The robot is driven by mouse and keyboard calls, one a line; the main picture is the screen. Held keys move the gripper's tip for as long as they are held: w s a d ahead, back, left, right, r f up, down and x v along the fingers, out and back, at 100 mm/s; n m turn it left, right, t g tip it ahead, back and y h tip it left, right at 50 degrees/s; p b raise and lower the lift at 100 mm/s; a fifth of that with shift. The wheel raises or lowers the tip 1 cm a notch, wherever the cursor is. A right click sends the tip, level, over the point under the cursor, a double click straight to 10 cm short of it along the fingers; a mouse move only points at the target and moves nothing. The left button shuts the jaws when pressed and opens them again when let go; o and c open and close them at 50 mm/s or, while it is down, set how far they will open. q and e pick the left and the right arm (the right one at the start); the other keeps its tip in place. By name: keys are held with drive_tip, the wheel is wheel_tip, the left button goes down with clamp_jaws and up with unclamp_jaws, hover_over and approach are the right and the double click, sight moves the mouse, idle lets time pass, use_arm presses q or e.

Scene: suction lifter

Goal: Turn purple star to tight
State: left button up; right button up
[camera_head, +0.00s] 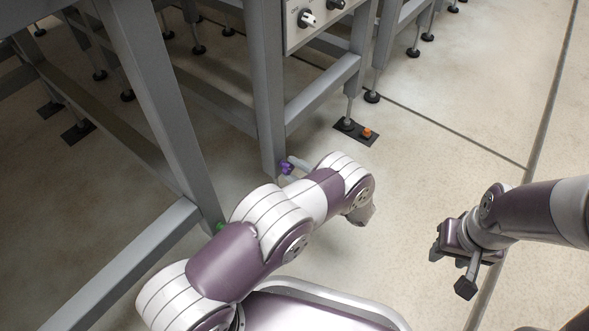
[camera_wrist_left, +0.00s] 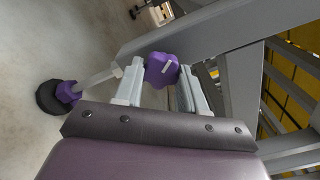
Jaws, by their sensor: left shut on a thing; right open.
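The purple star (camera_wrist_left: 161,70) is a lobed knob with a pale mark, beside a grey frame beam in the left wrist view. My left gripper (camera_wrist_left: 160,82) has its two pale fingers on either side of the knob and is shut on it. In the head view the purple star (camera_head: 286,168) shows small at the foot of a grey leg, and my left arm hides most of that gripper. My right gripper (camera_head: 451,268) is open and empty above the floor at the right.
A threaded rod with a purple nut (camera_wrist_left: 69,92) and black foot (camera_wrist_left: 49,98) stands left of the knob. Grey frame legs (camera_head: 262,90) fill the left and back. An orange knob (camera_head: 367,132) sits on a dark floor plate. The right floor is clear.

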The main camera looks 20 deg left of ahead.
use_arm(q)
drive_tip(key=m, duration=0.5)
drive_tip(key=shift+s+f+m, duration=0.15)
drive_tip(key=shift+m, duration=0.15)
idle(0.4)
drive_tip(key=o, duration=1.1)
drive_tip(key=shift+c, duration=0.2)
